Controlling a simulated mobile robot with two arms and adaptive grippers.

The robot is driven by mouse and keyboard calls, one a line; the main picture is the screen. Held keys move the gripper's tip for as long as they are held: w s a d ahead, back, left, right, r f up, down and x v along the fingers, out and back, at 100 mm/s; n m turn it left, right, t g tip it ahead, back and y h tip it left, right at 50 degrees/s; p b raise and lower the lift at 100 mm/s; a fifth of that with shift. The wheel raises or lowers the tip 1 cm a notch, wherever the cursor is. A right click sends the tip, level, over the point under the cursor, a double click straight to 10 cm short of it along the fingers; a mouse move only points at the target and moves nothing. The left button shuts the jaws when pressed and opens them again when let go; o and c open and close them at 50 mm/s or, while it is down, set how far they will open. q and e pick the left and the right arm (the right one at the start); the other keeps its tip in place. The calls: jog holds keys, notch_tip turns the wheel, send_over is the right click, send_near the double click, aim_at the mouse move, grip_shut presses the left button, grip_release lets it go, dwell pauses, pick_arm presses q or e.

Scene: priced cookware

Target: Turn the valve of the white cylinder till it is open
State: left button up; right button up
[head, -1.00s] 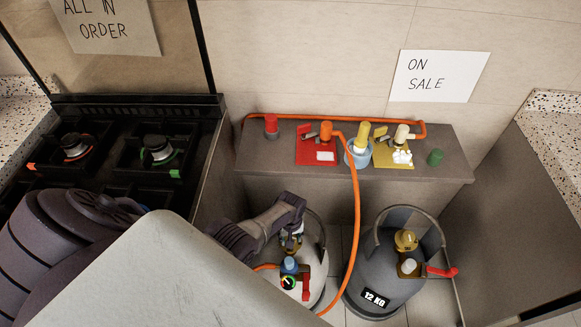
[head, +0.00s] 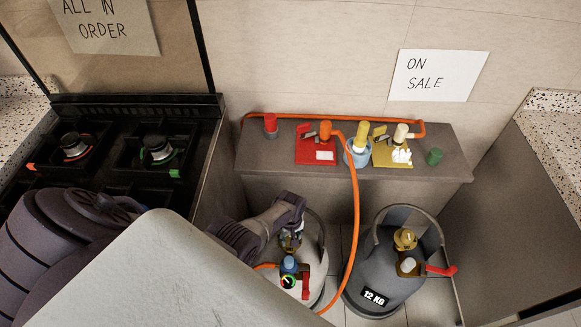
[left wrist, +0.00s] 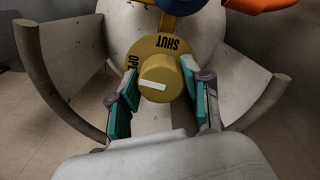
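The white cylinder (head: 319,262) stands on the floor beside the stove, partly hidden by my left arm. In the left wrist view its brass valve knob (left wrist: 165,72) sits on a brass dial marked SHUT at the top and OPE, partly covered, at the left. The knob's white mark (left wrist: 152,86) lies nearly level. My left gripper (left wrist: 160,78) has its teal-padded fingers on both sides of the knob, the tips seeming to touch it. In the head view the left gripper (head: 291,237) reaches down inside the cylinder's collar. My right gripper is not in view.
A grey 12 KG cylinder (head: 386,273) stands to the right. An orange hose (head: 357,215) hangs between the cylinders. A grey ledge (head: 255,158) behind holds several fittings. The stove (head: 110,150) is at the left, a cabinet side (head: 515,215) at the right.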

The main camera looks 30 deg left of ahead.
pick_arm(q)
jog(key=shift+o, duration=1.4)
jog(key=shift+r, duration=0.1)
notch_tip(320, 180, up, 12)
